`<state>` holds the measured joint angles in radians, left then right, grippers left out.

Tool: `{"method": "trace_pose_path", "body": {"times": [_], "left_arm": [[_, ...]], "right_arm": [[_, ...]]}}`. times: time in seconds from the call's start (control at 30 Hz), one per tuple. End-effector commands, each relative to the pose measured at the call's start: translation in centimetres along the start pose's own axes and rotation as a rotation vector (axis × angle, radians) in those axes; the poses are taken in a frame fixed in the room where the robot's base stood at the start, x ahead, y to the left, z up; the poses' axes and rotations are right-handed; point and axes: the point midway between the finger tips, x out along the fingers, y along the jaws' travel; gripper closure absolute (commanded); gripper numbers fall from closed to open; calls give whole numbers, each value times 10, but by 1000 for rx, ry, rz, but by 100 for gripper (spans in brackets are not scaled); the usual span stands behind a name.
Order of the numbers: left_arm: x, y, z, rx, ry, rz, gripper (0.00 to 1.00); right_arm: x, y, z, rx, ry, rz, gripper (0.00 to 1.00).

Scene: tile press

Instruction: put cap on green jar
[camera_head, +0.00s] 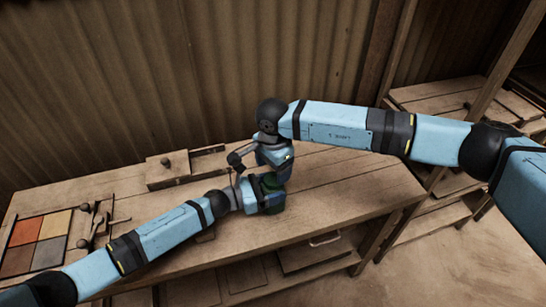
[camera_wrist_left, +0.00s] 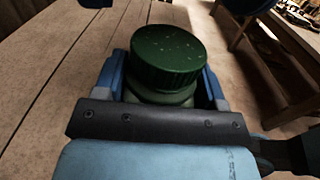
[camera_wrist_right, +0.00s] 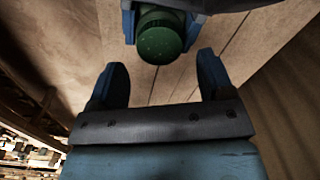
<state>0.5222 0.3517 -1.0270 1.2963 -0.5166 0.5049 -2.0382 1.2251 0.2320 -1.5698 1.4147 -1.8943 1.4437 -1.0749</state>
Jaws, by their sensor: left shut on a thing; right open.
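The green jar (camera_wrist_left: 160,97) stands on the wooden bench, with my left gripper (camera_wrist_left: 163,82) shut around its sides. A dark green cap with a ribbed edge (camera_wrist_left: 168,58) sits on top of the jar; I cannot tell how tightly. In the right wrist view the cap (camera_wrist_right: 160,43) shows end-on, just beyond the fingertips of my right gripper (camera_wrist_right: 162,66). That gripper is open, empty and apart from the cap. In the head view both grippers largely hide the jar (camera_head: 278,209), with the right one above the left one.
A wooden block with a dark knob (camera_head: 168,171) lies at the back of the bench (camera_head: 330,190). A tray of coloured tiles (camera_head: 38,240) and small knobbed tools (camera_head: 92,228) lie at the left. The right part of the bench is clear. Wooden shelving (camera_head: 450,98) stands at the right.

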Motion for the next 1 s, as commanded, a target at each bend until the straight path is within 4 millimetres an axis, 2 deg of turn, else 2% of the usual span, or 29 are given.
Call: {"method": "trace_pose_path", "body": {"times": [0.1,0.3,0.63,0.67,0.8,0.87,1.0], "left_arm": [[0,0,0,0,0,0,100],[0,0,0,0,0,0,100],[0,0,0,0,0,0,100],[0,0,0,0,0,0,100],[0,0,0,0,0,0,100],[0,0,0,0,0,0,100],[0,0,0,0,0,0,100]], "right_arm": [[18,0,0,1,0,2,26],[36,0,0,1,1,0,26],[38,0,0,1,2,0,26],[38,0,0,1,2,0,30],[38,0,0,1,2,0,62],[38,0,0,1,2,-1,75],[38,0,0,2,2,-1,76]]}}
